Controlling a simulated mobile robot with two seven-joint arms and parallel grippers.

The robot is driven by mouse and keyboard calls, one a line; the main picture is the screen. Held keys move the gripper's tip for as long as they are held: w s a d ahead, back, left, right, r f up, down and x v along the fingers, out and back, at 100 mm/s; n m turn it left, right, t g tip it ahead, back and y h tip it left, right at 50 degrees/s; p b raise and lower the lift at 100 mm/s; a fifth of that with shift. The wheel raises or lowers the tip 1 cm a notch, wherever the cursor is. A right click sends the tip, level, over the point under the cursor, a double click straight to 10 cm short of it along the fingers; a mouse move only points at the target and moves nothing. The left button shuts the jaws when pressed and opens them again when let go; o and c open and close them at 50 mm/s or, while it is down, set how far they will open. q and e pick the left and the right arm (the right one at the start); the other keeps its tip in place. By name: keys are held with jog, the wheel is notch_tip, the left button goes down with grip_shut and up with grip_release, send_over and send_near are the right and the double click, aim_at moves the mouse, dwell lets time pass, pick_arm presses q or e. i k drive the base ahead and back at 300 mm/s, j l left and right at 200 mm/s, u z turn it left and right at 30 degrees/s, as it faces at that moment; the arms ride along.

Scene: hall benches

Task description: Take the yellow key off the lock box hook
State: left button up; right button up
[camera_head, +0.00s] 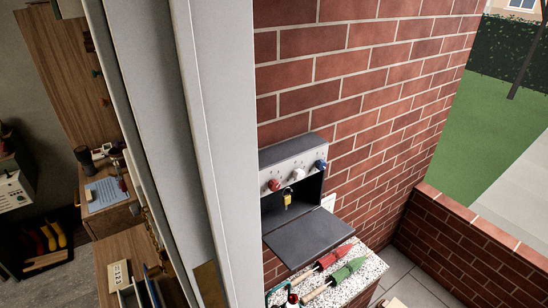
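The lock box (296,158) is fixed to the brick wall right of the pale door frame. Its dark front flap (308,238) hangs open, tilted down and outward. The yellow key (287,201) hangs inside the box opening, below the row of knobs. The hook itself is too small to make out clearly. A red knob (274,185), a white knob and a blue knob (320,165) sit along the box's front panel. Neither of my grippers is in view.
The pale door frame (215,130) stands close on the left. A low brick wall (470,240) is at right. A cluttered room with a wooden desk shows at left.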

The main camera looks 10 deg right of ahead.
aim_at(287, 199)
jog(key=l+u, duration=0.5)
jog(key=k+l+u, duration=0.15)
jog(key=l+u, duration=0.35)
jog(key=i+j+z, duration=0.2)
jog(key=j, duration=0.25)
jog(key=z, duration=0.2)
jog(key=k+l+u, duration=0.1)
jog(key=l+u, duration=0.15)
jog(key=k+l+u, duration=0.1)
jog(key=l+u, duration=0.15)
jog(key=l, duration=0.1)
